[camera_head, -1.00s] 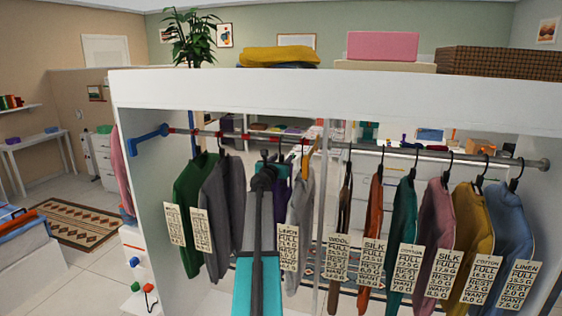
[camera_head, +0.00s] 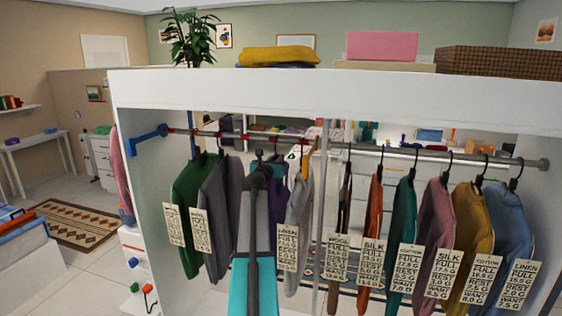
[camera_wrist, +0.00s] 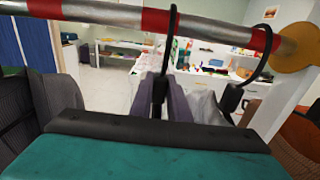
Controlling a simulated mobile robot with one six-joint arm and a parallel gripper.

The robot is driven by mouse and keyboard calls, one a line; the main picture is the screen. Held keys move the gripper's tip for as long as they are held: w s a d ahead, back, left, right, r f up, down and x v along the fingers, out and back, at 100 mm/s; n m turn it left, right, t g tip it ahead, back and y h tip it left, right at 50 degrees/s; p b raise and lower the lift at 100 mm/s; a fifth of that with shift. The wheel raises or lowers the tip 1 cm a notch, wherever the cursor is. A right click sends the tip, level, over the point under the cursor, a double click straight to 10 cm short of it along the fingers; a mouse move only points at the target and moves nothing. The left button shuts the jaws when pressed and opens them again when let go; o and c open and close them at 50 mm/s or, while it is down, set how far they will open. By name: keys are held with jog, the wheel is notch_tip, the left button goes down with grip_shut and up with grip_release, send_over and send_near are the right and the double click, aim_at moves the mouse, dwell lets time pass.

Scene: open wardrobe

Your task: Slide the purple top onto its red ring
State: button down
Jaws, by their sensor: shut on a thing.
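The purple top (camera_head: 280,171) hangs in the head view just right of my gripper (camera_head: 264,160), largely hidden by my arm and a grey garment. In the wrist view, the purple top (camera_wrist: 178,106) shows edge-on below the rail, with my gripper (camera_wrist: 159,92) at its hanger neck. My gripper is shut on the hanger of this top; the fingertips are hard to make out. The black hook (camera_wrist: 174,50) loops over the rail at the right edge of a red ring (camera_wrist: 156,20). Whether it lies fully on the ring is unclear.
The rail (camera_wrist: 98,12) carries other red rings, one at its right end (camera_wrist: 262,39). A light grey garment (camera_head: 299,190) hangs close on the right; dark grey (camera_head: 221,200) and green (camera_head: 191,215) ones hang left. A vertical post (camera_head: 320,220) divides the wardrobe.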

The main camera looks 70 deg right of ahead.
jog(key=w+b, duration=0.1)
jog(key=w, duration=1.2)
jog(key=shift+w+a+b, duration=0.25)
jog(key=shift+a+b, duration=0.15)
jog(key=c, duration=1.6)
grip_release()
jog(key=shift+a, duration=0.1)
jog(key=shift+s+a+b, duration=0.15)
jog(key=shift+a+b, duration=0.5)
jog(key=shift+a, duration=1.6)
jog(key=shift+s+a+b, duration=0.15)
jog(key=shift+a+b, duration=0.55)
jog(key=shift+a, duration=1.6)
jog(key=shift+s+a+b, duration=0.15)
jog(key=shift+a+b, duration=0.5)
jog(key=shift+a, duration=1.6)
jog(key=shift+r, duration=0.1)
